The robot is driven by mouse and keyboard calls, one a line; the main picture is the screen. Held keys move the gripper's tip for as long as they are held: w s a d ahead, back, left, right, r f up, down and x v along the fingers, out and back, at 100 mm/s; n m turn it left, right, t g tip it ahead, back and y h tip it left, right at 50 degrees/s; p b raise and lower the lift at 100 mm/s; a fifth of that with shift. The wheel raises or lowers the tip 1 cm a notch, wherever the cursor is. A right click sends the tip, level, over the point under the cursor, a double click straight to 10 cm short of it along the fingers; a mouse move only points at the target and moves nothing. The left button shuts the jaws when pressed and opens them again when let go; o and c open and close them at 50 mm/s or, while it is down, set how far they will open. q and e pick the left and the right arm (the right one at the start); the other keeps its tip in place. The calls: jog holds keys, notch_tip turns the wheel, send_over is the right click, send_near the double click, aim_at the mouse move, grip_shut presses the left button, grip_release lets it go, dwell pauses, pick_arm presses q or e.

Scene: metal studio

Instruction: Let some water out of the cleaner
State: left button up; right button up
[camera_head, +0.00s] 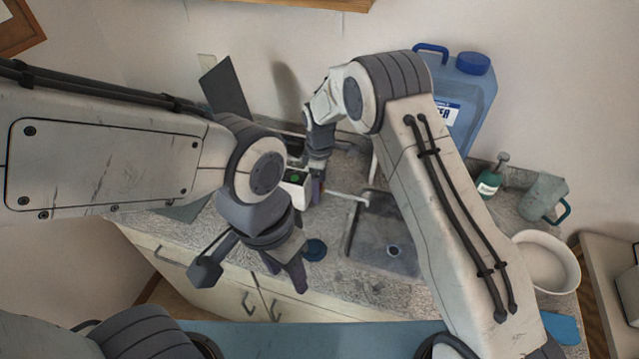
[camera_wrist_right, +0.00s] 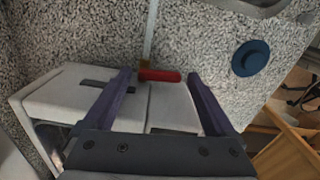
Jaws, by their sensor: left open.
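The cleaner is a white box with a green light (camera_head: 296,177), standing at the back of the counter and partly hidden by my arms. Its pale body (camera_wrist_right: 172,108) also shows in the right wrist view, with a thin spout (camera_wrist_right: 151,32) and a red tap handle (camera_wrist_right: 160,76). In the head view the spout (camera_head: 346,195) reaches toward the sink. My right gripper (camera_wrist_right: 160,75) is open, with the red handle between its fingertips; a gap shows on the right. My left gripper (camera_head: 252,275) is open and empty, in front of the counter's left part.
The grey sink (camera_head: 375,245) lies right of the cleaner. A dark blue round lid or disc (camera_head: 316,249) lies near the front edge. A blue water jug (camera_head: 475,95), green bottle (camera_head: 489,184), grey-green mug (camera_head: 541,198) and white bowl (camera_head: 548,264) stand at the right.

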jog(key=c, duration=1.1)
jog(key=shift+o, duration=0.2)
jog(key=shift+a+m+b, duration=0.15)
jog(key=shift+m+b, duration=0.25)
jog(key=shift+m, duration=0.3)
jog(key=o, duration=1.4)
